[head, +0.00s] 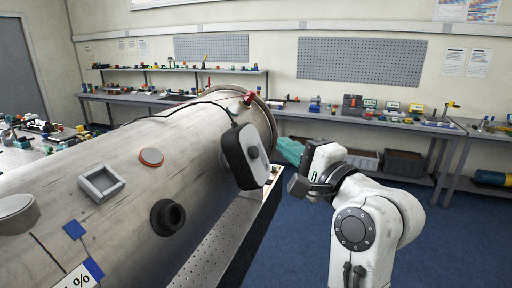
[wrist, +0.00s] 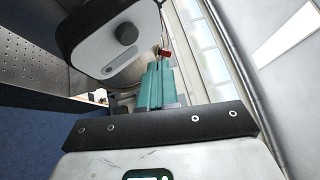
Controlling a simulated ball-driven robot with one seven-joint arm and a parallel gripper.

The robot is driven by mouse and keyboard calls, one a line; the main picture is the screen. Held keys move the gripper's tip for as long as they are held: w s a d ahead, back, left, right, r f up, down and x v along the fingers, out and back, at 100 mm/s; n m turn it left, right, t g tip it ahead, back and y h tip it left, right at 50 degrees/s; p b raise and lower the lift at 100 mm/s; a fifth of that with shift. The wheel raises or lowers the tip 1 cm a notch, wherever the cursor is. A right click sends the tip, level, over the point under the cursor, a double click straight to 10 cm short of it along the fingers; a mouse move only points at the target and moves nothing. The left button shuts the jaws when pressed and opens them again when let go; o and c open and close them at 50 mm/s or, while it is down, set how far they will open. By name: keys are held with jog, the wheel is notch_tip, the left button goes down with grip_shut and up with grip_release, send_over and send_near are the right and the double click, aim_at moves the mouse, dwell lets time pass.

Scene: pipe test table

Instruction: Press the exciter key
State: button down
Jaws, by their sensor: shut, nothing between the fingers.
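A white box with a black rim (head: 238,157), which looks like the exciter, hangs on the side of the large pipe (head: 130,160). A dark round knob (head: 253,152), which may be its key, stands out from its face. In the wrist view the box (wrist: 92,42) is at upper left, with the dark knob (wrist: 127,33) and a small grey slot below it. My gripper (head: 282,150) has teal fingers, closed together and empty, just right of the box in the head view. In the wrist view the fingertips (wrist: 158,66) show below and right of the knob. I cannot tell whether they touch the box.
A black cable (head: 185,103) runs over the pipe to the box. A red fitting (head: 249,98) sits near the pipe's end rim. A perforated metal table (head: 215,245) lies under the pipe. Blue floor (head: 290,250) is open to the right, with cluttered benches (head: 350,118) behind.

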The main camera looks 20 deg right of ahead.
jog(key=shift+s+d+r+p, duration=0.35)
jog(key=shift+s+d, duration=0.2)
jog(key=shift+d, duration=0.25)
